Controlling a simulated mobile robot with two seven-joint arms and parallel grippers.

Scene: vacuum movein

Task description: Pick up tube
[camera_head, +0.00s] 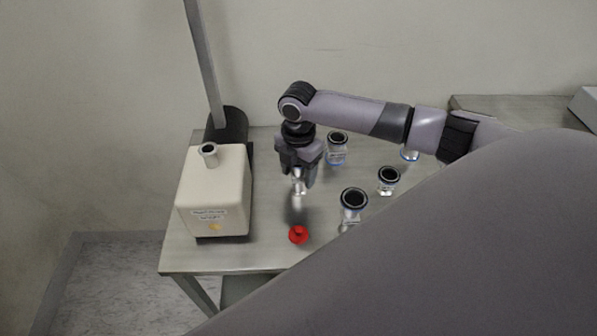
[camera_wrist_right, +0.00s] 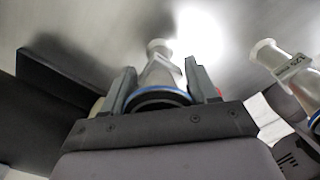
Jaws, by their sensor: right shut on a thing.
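My right gripper (camera_head: 299,176) is shut on a silver metal tube (camera_head: 299,186) near the middle of the table. In the right wrist view the tube (camera_wrist_right: 160,76) sits between the two fingers of the gripper (camera_wrist_right: 160,85), its wide blue-ringed end toward the palm and its narrow flanged end pointing away. The head view shows the tube's lower end below the fingers; its upper part is hidden by the gripper. Whether the tube touches the table is hard to tell. My left gripper does not show.
Other flanged tubes stand right of the gripper: one near (camera_head: 353,198), one farther right (camera_head: 388,180), one behind (camera_head: 337,148). A red cap (camera_head: 298,235) lies near the front of the metal table (camera_head: 270,255). A beige pump box (camera_head: 215,190) stands at left.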

